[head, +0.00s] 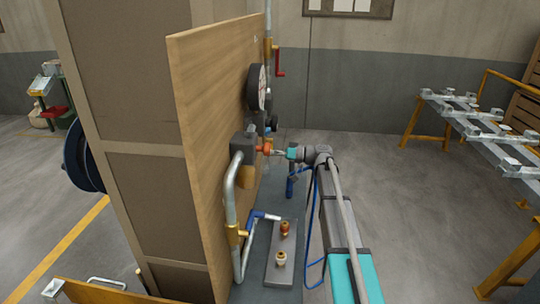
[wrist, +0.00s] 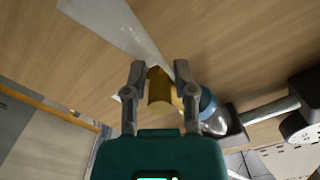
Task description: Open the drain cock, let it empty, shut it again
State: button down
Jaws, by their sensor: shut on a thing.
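In the head view my gripper (head: 275,151) reaches left to the wooden panel, at an orange-brass fitting (head: 264,146) beside a dark grey block. In the wrist view my gripper (wrist: 158,85) has its two fingers on either side of a brass cylindrical piece (wrist: 159,92) and is shut on it. I cannot tell for sure whether this piece is the drain cock. Below, a blue-handled lever (head: 264,215) sticks out to the right near a brass fitting (head: 238,232) on the grey pipe (head: 231,190). No flowing liquid can be made out.
Two brass-coloured fittings (head: 284,228) stand on a grey plate (head: 273,270) below my arm. Open floor lies to the right, before a metal rack (head: 490,130).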

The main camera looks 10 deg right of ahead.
jog(key=shift+w+d+r+n, duration=0.1)
jog(key=shift+w+d+n, duration=0.05)
jog(key=shift+w+n, duration=0.2)
jog(key=c, duration=0.6)
grip_release()
jog(key=shift+s, duration=0.1)
jog(key=shift+s+d, duration=0.15)
jog(key=shift+d, duration=0.25)
jog(key=v, duration=1.1)
